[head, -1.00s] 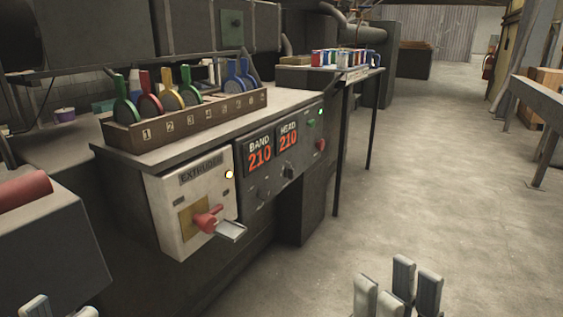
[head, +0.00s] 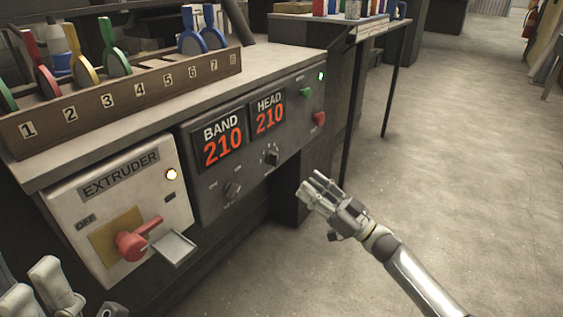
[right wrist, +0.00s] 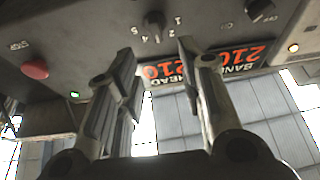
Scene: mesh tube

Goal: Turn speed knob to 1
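The black knob with a ring of numerals (head: 271,157) is on the dark control panel, below the red HEAD display. It also shows in the right wrist view (right wrist: 154,20), upside down, its pointer aimed down the picture between the 2 and the 4. I cannot read its name label. A second black knob (head: 232,189) sits left of it and shows at the wrist view's top right (right wrist: 262,10). My right gripper (head: 318,188) is open and empty, below and right of the numbered knob, not touching it. My left gripper (head: 45,290) is partly cut off at the lower left; its visible fingers are apart.
A white EXTRUDER box (head: 122,205) with a red rotary handle (head: 138,240) stands left of the panel. A green button (head: 306,92) and a red stop button (head: 319,118) are at its right. A numbered rack (head: 125,103) lies above. Open floor is on the right.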

